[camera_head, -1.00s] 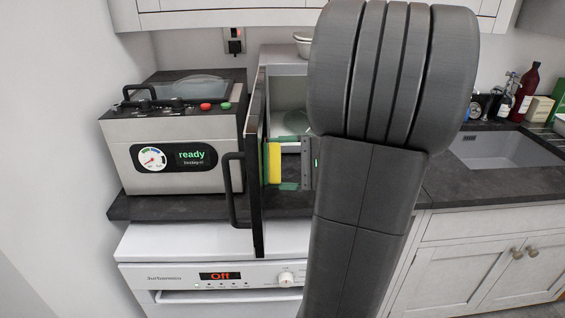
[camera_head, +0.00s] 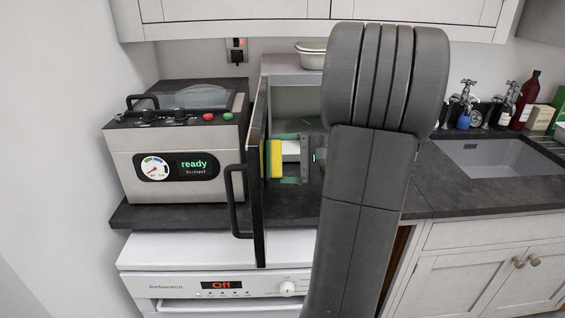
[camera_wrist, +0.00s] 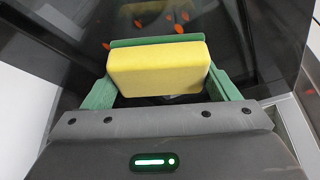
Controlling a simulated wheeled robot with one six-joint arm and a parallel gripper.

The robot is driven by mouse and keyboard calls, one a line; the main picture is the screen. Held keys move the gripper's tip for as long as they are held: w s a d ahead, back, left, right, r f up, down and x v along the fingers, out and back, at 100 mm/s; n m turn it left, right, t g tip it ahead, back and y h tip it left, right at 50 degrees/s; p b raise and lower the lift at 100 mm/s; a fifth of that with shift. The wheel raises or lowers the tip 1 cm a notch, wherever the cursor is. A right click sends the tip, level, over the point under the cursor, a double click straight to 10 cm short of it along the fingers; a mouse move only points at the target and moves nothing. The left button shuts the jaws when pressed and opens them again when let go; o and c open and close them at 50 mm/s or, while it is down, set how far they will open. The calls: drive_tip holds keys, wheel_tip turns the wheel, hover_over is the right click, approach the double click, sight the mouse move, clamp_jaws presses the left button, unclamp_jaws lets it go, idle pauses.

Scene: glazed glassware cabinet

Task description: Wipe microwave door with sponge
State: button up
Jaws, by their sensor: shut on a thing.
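The microwave door (camera_head: 257,180) stands open and shows nearly edge-on, with its black handle (camera_head: 236,205) on the left. Its dark inner face fills the back of the wrist view (camera_wrist: 80,40), with several orange spots (camera_wrist: 165,20) on it. My gripper (camera_head: 290,160) is shut on the yellow sponge (camera_head: 273,160), on the right side of the door. In the wrist view the sponge (camera_wrist: 158,68) sits between the green fingers, with a green layer on its far side. The sponge is very near the door face; I cannot tell whether it touches. My arm hides part of the microwave.
A grey appliance (camera_head: 170,160) reading "ready" stands left of the door on the dark counter. A pale bowl (camera_head: 312,47) rests on top of the microwave. A sink (camera_head: 490,157) and bottles are at right.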

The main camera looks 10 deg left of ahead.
sight(279, 163)
drive_tip(key=shift+w+a+p, duration=0.7)
drive_tip(key=shift+w+a, duration=0.2)
drive_tip(key=shift+w, duration=2.75)
drive_tip(key=shift+s+d+b, duration=0.25)
drive_tip(key=shift+s+d, duration=0.2)
drive_tip(key=shift+s, duration=1.35)
drive_tip(key=shift+s+d+b, duration=0.3)
drive_tip(key=shift+s+d, duration=0.1)
drive_tip(key=shift+s, duration=1.4)
drive_tip(key=shift+s+d+b, duration=0.25)
drive_tip(key=shift+s+d, duration=0.2)
drive_tip(key=shift+s, duration=1.35)
drive_tip(key=shift+w+a+p, duration=1.3)
drive_tip(key=shift+w+p, duration=0.05)
drive_tip(key=shift+w, duration=4.05)
drive_tip(key=shift+s+d+r+b, duration=0.1)
drive_tip(key=shift+s+d+b, duration=0.25)
drive_tip(key=shift+s, duration=1.4)
drive_tip(key=shift+s+d+r+b, duration=0.15)
drive_tip(key=shift+s+d, duration=0.35)
drive_tip(key=shift+s, duration=1.2)
drive_tip(key=shift+s+d+r+b, duration=0.1)
drive_tip(key=shift+s+d+b, duration=0.3)
drive_tip(key=shift+s, duration=1.35)
